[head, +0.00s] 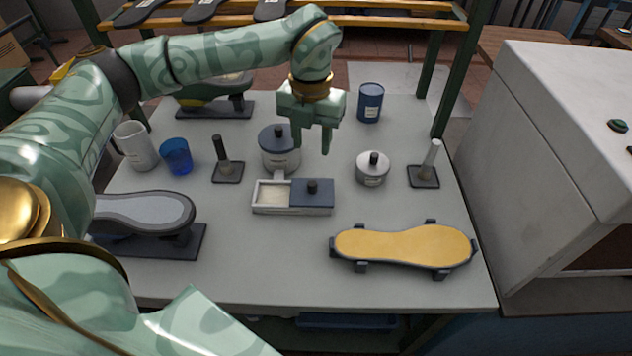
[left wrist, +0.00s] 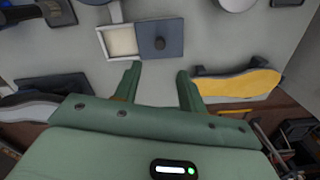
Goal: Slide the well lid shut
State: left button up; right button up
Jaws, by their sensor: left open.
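The well (head: 270,194) is a small pale rectangular box on the table, and its left part is uncovered, showing a cream inside. Its dark blue-grey sliding lid (head: 312,196) covers the right part and has a dark knob (head: 312,186) on top. In the left wrist view the lid (left wrist: 160,40) and the open well (left wrist: 121,42) lie beyond the fingertips. My left gripper (head: 311,150) is open and empty, pointing down above the table, over the area behind the well and apart from the lid. My right gripper is in neither view.
A lidded grey pot (head: 280,155) stands just behind the well. A small metal pot (head: 372,169) and an upright brush on a base (head: 424,172) stand right. A yellow sole in a holder (head: 405,247) lies front right, a grey shoe form (head: 145,212) front left. The front middle of the table is clear.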

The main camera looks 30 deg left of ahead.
aim_at(312, 183)
pick_arm(q)
notch_tip(312, 183, down, 12)
jog(key=b, duration=0.2)
jog(key=shift+f+b, duration=0.2)
jog(key=shift+b, duration=0.1)
